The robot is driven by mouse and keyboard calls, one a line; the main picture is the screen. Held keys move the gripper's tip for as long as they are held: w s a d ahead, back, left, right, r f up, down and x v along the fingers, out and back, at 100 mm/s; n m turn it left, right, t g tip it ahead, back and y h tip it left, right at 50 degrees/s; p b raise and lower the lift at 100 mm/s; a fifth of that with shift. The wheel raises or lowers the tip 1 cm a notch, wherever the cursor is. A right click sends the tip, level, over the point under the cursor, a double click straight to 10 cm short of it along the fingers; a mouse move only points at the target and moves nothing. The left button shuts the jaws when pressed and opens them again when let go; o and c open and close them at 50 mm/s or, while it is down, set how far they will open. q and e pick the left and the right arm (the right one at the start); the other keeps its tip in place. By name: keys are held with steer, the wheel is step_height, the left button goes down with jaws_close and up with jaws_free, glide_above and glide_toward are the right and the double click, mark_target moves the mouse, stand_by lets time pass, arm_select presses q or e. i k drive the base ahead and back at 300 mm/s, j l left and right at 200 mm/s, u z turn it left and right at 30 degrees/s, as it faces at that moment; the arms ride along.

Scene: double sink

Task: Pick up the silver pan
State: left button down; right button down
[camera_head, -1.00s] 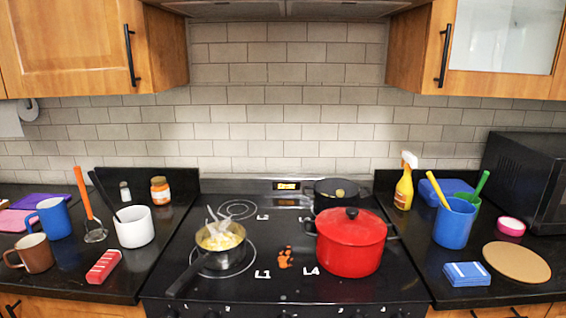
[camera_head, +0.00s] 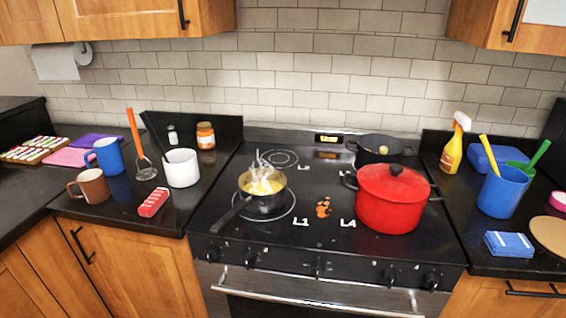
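The silver pan (camera_head: 263,203) is a small saucepan with a shiny body and a long dark handle (camera_head: 231,216). It sits on the front-left burner of the black stove, its handle pointing toward the front left. It holds yellowish food with pale, light-coloured pieces sticking up. Neither of my grippers shows in the head view.
A red lidded pot (camera_head: 392,203) stands right of the pan, with a black pan (camera_head: 380,149) behind it. A white mug (camera_head: 182,169) and a red-and-white item (camera_head: 153,203) are on the left counter. A blue cup (camera_head: 502,193) is on the right counter. The stove front (camera_head: 250,245) is clear.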

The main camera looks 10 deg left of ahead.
mark_target(261, 203)
steer(key=i+j+u, duration=0.6)
steer(key=i+j, duration=0.2)
